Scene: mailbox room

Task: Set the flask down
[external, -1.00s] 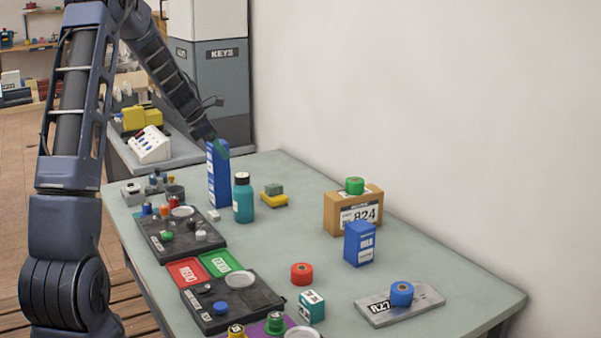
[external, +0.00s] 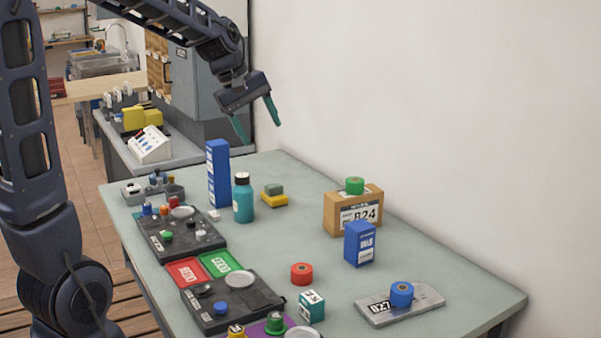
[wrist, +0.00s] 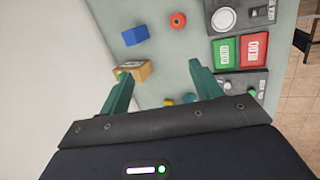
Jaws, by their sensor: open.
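The teal flask (external: 243,202) with a dark cap stands upright on the table, just right of the tall blue box (external: 218,173). My gripper (external: 257,128) is raised above the back end of the table, up and to the right of the flask. Its two green fingers are spread apart with nothing between them.
A cardboard box (external: 352,212) with a green roll on top and a blue box (external: 359,244) stand farther right. Dark trays (external: 162,245) line the left side. The table between the flask and red roll (external: 301,273) is clear.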

